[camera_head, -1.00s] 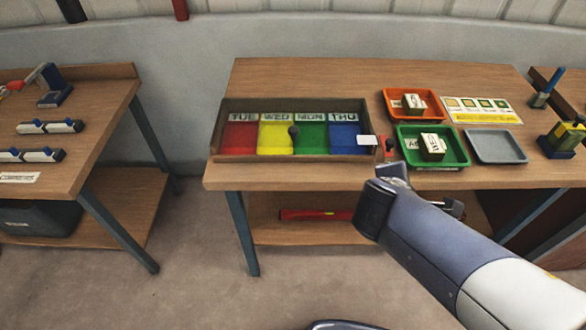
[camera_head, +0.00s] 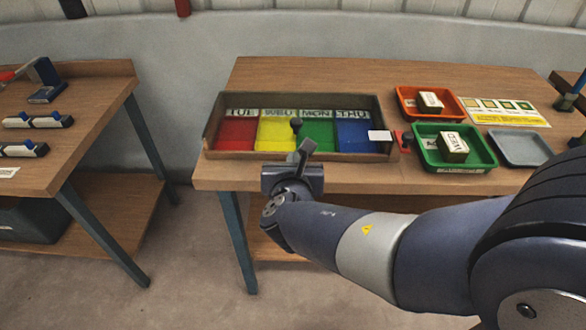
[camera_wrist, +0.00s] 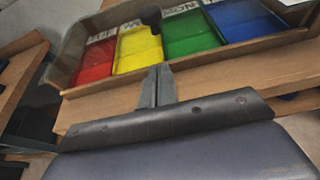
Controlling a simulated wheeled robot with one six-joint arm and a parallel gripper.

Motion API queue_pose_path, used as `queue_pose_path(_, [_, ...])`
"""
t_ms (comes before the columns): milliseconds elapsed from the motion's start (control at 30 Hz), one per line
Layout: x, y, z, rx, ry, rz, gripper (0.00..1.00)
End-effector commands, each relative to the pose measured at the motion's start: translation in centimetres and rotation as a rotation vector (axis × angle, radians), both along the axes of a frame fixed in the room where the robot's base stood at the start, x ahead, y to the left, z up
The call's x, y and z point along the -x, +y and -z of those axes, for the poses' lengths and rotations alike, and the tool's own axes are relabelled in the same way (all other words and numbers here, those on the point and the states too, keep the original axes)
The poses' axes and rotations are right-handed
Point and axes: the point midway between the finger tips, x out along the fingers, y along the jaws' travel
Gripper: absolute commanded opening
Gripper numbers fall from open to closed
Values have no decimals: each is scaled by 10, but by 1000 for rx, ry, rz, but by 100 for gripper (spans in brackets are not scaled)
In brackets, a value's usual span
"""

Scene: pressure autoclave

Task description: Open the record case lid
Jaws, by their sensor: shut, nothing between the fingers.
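The record case (camera_head: 215,132) is a shallow wooden box on the bench, with red, yellow, green and blue sections labelled TUE, WED, MON and THU. Its lid seems to be a clear panel; its edges are hard to make out. A dark round knob (camera_head: 296,125) stands near the case's middle; it also shows at the top of the wrist view (camera_wrist: 151,14). My gripper (camera_head: 306,147) is shut and empty, just in front of the case's front wall and below the knob in the picture. In the wrist view its fingertips (camera_wrist: 158,70) point toward the yellow section, apart from the knob.
A white tag (camera_head: 380,135) and a small red part (camera_head: 407,139) sit at the case's right end. Orange (camera_head: 458,112), green (camera_head: 484,162) and grey (camera_head: 521,149) trays stand to the right. Another bench (camera_head: 90,90) is at left, with a floor gap between.

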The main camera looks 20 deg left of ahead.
Motion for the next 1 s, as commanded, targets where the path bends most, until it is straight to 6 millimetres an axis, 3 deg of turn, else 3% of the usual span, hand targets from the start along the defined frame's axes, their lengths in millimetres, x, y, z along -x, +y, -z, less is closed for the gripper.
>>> queue_pose_path(100, [-19,4,8,0,1,3,0])
queue_pose_path(333, [-38,9,14,0,1,1,0])
queue_pose_path(1000, [-40,5,5,4,23,1,0])
